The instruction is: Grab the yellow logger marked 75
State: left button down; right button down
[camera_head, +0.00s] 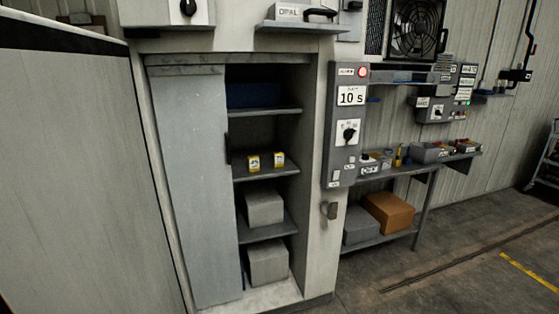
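Two small yellow loggers stand side by side on a middle shelf (262,176) inside the open part of a grey cabinet, the left logger (253,163) and the right logger (279,161). Each has a pale label on its front, and the marks are too small to read, so I cannot tell which is 75. The sliding door (195,190) covers the cabinet's left half, and the right half is open. Neither of my grippers is in view.
Grey boxes (265,208) sit on the shelves below, and a dark blue bin (254,95) sits above. A control panel (347,125) reading 10 s is right of the opening. A side bench (420,165) holds small items.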

aim_at(278, 157)
jog(key=i+l, duration=0.95)
